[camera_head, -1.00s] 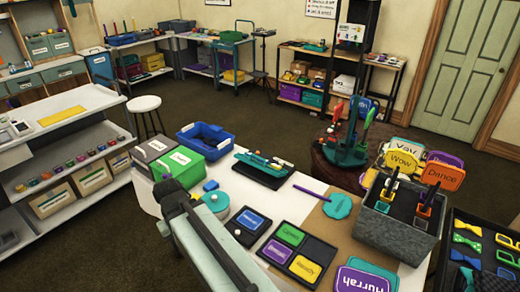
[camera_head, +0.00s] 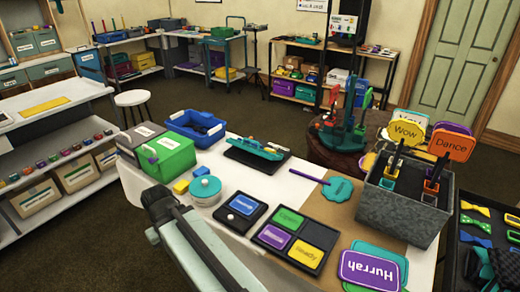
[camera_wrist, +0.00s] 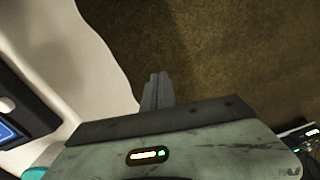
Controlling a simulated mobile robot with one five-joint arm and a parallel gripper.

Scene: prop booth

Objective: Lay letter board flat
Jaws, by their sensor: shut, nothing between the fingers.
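I cannot tell which item is the letter board. A purple "Hurrah" sign (camera_head: 368,270) lies at the table's front right, over a teal one. A black tray (camera_head: 321,236) holds green, purple and yellow lettered plates, with one dark compartment bare. A smaller dark tray (camera_head: 235,224) holds a blue plate (camera_head: 243,205). A teal sign (camera_head: 338,189) on a purple stick lies flat. Yellow "Wow" (camera_head: 407,132) and orange "Dance" (camera_head: 451,145) signs stand upright. My gripper (camera_wrist: 157,76) is shut and empty, over the floor beside the table edge in the wrist view.
A grey box (camera_head: 404,208) stands at the table's right. A green box (camera_head: 164,157), a blue bin (camera_head: 196,130) and a round tin (camera_head: 205,191) are at the left and back. A dark tray of bow ties (camera_head: 478,240) stands right of the table.

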